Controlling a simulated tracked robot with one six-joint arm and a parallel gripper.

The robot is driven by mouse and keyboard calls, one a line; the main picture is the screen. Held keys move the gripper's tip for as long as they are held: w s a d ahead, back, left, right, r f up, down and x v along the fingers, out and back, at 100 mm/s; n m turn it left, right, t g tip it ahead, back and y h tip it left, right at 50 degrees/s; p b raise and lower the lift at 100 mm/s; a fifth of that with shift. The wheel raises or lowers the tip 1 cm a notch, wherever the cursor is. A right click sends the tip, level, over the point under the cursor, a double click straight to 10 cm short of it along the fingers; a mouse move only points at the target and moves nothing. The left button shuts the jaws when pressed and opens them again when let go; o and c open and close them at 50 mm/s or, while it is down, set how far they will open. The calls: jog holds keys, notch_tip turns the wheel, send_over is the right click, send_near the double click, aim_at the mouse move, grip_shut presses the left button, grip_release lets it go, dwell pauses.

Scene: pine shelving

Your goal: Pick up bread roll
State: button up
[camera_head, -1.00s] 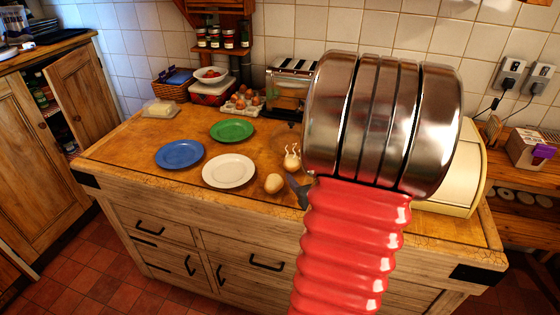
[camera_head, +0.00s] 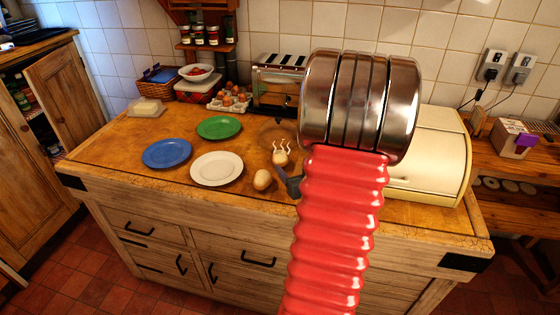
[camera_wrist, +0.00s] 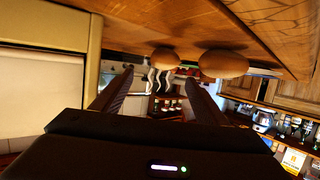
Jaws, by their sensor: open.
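Two round tan-brown things sit close together on the wooden worktop (camera_head: 112,138), right of the white plate. The nearer one (camera_head: 262,180) is plain and looks like a bread roll. The farther one (camera_head: 280,159) has pale squiggles above it. Both show in the upside-down wrist view, the larger at the right (camera_wrist: 223,63) and the other left of it (camera_wrist: 165,57). My gripper (camera_wrist: 160,77) is open and empty, its fingers pointing toward them. In the head view, a dark part of my gripper (camera_head: 291,184) shows just right of the rolls; my arm hides the rest.
White (camera_head: 216,168), blue (camera_head: 167,153) and green (camera_head: 219,128) plates lie to the left. A toaster (camera_head: 278,82), eggs (camera_head: 230,102) and a basket (camera_head: 158,86) stand behind. A cream bread bin (camera_head: 428,160) stands right, partly behind my arm.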

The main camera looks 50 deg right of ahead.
aim_at(282, 156)
jog(key=shift+x, duration=2.05)
jog(key=shift+x, duration=2.6)
jog(key=shift+w+a+r, duration=0.15)
jog(key=shift+w+a, duration=0.05)
jog(key=shift+c, duration=0.5)
jog(key=c, duration=1)
jog(key=shift+r, duration=0.2)
jog(key=shift+c, duration=1.1)
jog(key=shift+r, duration=4.8)
